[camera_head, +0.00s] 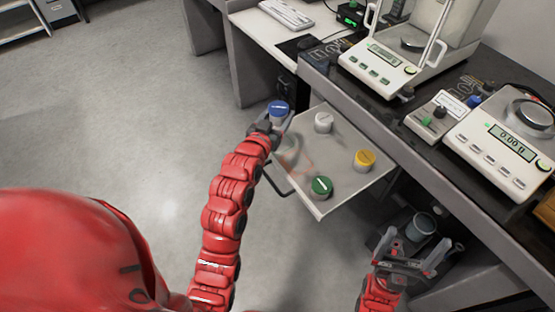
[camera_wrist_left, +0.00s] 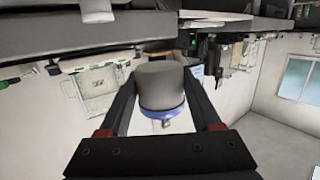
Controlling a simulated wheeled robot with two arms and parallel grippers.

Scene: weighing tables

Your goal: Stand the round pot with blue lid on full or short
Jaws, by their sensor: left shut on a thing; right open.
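The round pot with a blue lid (camera_head: 278,109) is held in my left gripper (camera_head: 270,124), above the left edge of a pull-out shelf. In the left wrist view the pot (camera_wrist_left: 162,85) sits between the two fingers of the left gripper (camera_wrist_left: 162,95); that picture is upside down, with the blue lid lowest. My right gripper (camera_head: 405,258) is open and empty at the lower right, below the bench front. No mat or label reading full or short can be made out in the head view.
The pull-out shelf (camera_head: 335,197) carries pots with white (camera_head: 323,122), yellow (camera_head: 364,160) and green (camera_head: 321,188) lids. On the dark bench stand a glass-cased balance (camera_head: 385,62), a small switch box (camera_head: 436,117) and a scale reading 0.00 g (camera_head: 503,148). A bucket (camera_head: 421,226) is below.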

